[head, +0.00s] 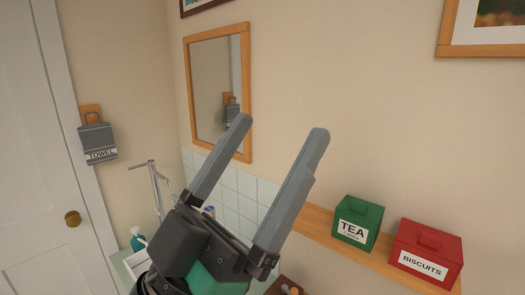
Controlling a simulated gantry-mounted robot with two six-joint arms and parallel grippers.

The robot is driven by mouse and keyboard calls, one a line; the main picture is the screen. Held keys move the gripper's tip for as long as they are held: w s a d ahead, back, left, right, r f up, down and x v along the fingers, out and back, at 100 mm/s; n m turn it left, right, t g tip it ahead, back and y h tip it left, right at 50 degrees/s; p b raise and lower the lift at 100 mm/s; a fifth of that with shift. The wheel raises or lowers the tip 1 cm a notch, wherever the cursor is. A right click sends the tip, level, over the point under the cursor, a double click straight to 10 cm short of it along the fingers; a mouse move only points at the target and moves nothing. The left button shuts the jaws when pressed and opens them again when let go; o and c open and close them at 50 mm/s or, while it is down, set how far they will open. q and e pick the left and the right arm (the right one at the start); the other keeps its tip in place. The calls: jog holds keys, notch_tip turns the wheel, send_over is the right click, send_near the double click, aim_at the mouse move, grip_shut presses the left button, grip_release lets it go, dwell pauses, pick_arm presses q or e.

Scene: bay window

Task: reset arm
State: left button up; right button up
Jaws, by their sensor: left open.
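My left gripper (281,127) fills the middle of the head view. Its two grey fingers point up and to the right, with a wide gap between them. The gap is empty, with only the wall and tiles behind it. The gripper is in front of the sink area and hides part of it. My right gripper is not in the head view.
A wooden shelf (318,222) on the right carries a green TEA tin (358,218) and a red BISCUITS tin (425,250). A framed mirror (212,90) hangs behind the gripper. A faucet (156,185), soap bottle (138,240), hanging towel (97,140) and door (35,150) are left.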

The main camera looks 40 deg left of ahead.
pick_arm(q)
notch_tip(320, 180, up, 36)
jog(key=p, duration=3.6)
notch_tip(320, 180, down, 51)
jog(key=b, duration=5.1)
jog(key=shift+s+b, duration=0.15)
jog(key=shift+b, duration=0.2)
